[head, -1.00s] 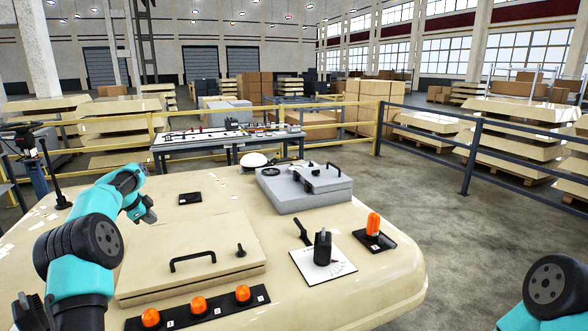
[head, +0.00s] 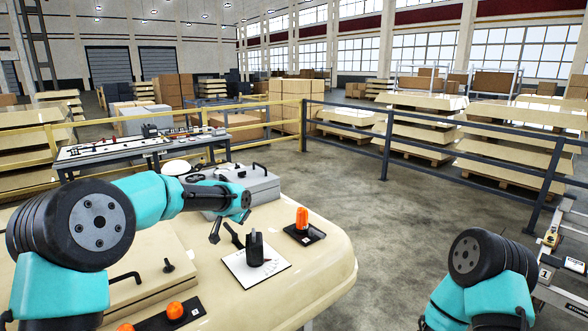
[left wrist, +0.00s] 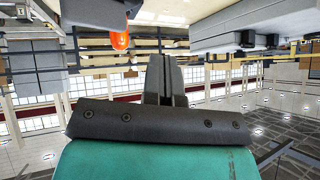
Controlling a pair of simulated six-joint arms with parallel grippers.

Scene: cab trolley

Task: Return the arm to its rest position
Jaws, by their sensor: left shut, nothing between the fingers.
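A black knob (head: 255,248), an orange lamp (head: 302,218) and a grey lidded box (head: 255,185) stand on the console near my left arm. A cream hatch with a black handle (head: 125,278) lies beneath the arm. Open floor (head: 400,220) lies to the right, before a railing.

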